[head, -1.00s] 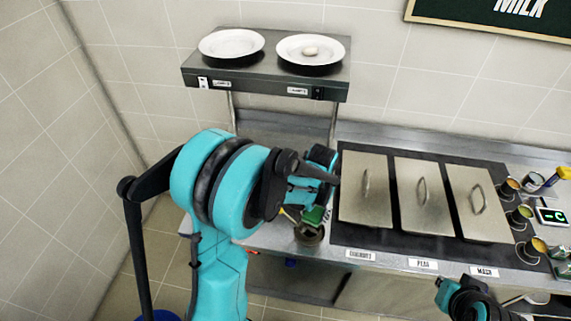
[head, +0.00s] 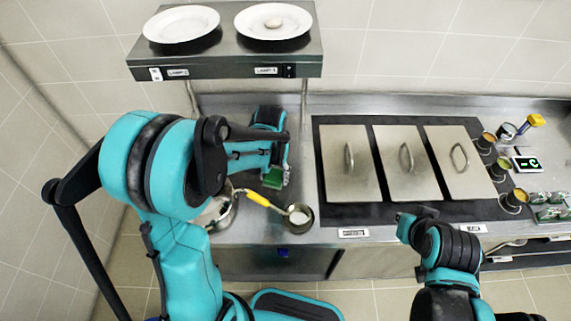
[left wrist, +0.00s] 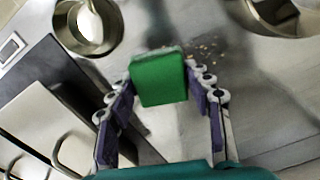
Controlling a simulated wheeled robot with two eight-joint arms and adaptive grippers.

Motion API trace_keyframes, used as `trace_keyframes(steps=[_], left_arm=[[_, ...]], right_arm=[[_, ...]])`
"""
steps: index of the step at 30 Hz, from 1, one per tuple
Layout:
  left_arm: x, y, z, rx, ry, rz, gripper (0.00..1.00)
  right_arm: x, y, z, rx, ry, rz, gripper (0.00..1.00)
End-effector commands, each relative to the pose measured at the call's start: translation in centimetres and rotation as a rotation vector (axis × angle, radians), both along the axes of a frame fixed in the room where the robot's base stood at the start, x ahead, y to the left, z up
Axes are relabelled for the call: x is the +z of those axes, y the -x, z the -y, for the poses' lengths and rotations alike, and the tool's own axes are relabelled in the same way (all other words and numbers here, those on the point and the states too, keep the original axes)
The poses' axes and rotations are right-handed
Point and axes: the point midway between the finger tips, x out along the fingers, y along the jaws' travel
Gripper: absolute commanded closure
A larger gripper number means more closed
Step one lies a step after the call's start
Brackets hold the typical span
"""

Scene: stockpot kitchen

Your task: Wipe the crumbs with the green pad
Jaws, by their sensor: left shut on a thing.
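The green pad (head: 273,179) is held by my left gripper (head: 272,168) over the steel counter, behind the pots. In the left wrist view, the pad (left wrist: 158,78) sits between the fingertips of my left gripper, which is shut on it. Small tan crumbs (left wrist: 207,46) lie scattered on the counter just beyond the pad, toward the upper right. In the head view, I cannot make out the crumbs. Whether the pad touches the counter is unclear. My right gripper (head: 408,220) is near the counter's front edge; its fingers are too unclear to read.
A small pot (head: 299,226) with a yellow-handled ladle and a larger pot (head: 222,213) stand at the counter's front. Three lidded pans (head: 349,165) are to the right. A shelf (head: 226,66) with two plates overhangs the counter behind.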

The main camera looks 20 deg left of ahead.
Motion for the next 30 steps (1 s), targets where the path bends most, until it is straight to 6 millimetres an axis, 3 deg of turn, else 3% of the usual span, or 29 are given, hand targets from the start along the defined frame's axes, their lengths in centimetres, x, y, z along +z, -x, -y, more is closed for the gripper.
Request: trace_keyframes(steps=[7, 11, 17, 30], left_arm=[[-1.0, -0.3, 0.0, -0.017, 0.0, 0.0, 0.72], [-1.2, -0.7, 0.2, -0.134, 0.0, 0.0, 0.72], [-0.9, -1.9, 0.7, -0.537, -0.001, -0.001, 0.72], [0.4, -4.3, 2.1, -1.551, -0.005, -0.004, 0.72]], right_arm=[[-2.5, 0.0, 0.0, 0.0, 0.0, 0.0, 1.0], [-3.4, 0.0, 0.0, 0.0, 0.0, 0.0, 1.0], [-3.6, 0.0, 0.0, 0.0, 0.0, 0.0, 1.0], [0.1, 0.0, 0.0, 0.0, 0.0, 0.0, 1.0]])
